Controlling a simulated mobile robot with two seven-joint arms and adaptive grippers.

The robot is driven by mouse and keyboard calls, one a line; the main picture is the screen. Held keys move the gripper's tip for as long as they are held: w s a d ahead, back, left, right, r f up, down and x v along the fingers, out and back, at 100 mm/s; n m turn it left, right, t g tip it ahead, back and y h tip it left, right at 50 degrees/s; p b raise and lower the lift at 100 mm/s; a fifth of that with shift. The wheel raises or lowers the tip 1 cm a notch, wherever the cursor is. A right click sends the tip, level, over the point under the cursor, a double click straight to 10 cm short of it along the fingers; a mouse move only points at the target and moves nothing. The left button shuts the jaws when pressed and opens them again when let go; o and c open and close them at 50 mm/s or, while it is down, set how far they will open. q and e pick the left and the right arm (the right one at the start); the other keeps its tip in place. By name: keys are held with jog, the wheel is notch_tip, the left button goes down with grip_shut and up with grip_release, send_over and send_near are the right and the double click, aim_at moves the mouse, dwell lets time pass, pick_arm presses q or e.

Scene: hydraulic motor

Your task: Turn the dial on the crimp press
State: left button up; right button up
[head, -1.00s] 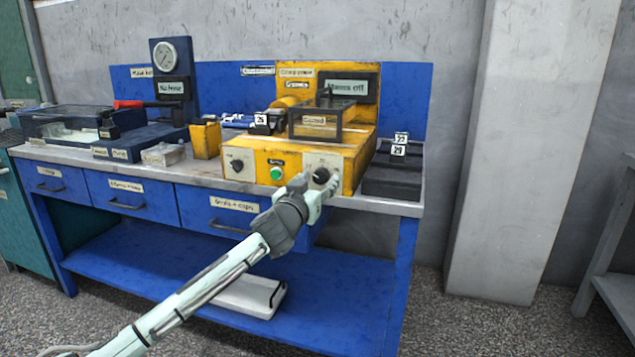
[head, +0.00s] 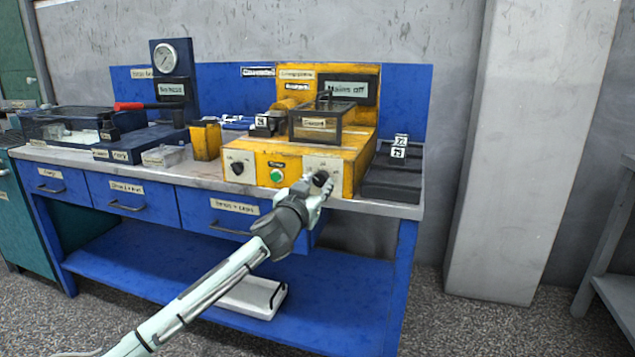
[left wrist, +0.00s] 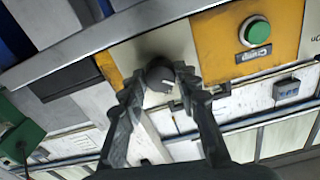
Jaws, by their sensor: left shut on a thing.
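The crimp press (head: 270,155) is a yellow box with a sloped front, on the blue workbench. Its dark dial (head: 320,178) sits on a pale plate at the right of the front, with a green button (head: 277,175) to its left. My left gripper (head: 318,186) reaches the dial from the front. In the left wrist view my left gripper (left wrist: 158,82) has one finger on each side of the round dark dial (left wrist: 160,72), shut on it. A light mark shows on the dial's face. The fingers partly cover the dial. My right gripper is not in view.
A second black knob (head: 238,168) is on the left of the press front. A dark guard cage (head: 322,124) stands on top. A black block (head: 392,183) lies to the right.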

pick_arm(q)
jog(key=m+p, duration=0.4)
jog(key=m, duration=0.3)
jog(key=shift+r+m, duration=0.1)
jog(key=shift+m, duration=0.3)
jog(key=shift+a+m, duration=0.1)
jog(key=shift+m, duration=0.4)
jog(key=shift+m+p, duration=0.5)
jog(key=shift+m, duration=0.3)
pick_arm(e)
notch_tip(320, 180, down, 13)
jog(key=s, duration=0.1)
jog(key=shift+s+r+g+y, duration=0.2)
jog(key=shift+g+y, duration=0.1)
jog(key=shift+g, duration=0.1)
pick_arm(q)
jog(key=o, duration=1.2)
jog(key=shift+c, duration=0.2)
jog(key=shift+s, duration=0.1)
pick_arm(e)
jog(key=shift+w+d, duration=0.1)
pick_arm(q)
jog(key=v, duration=1.2)
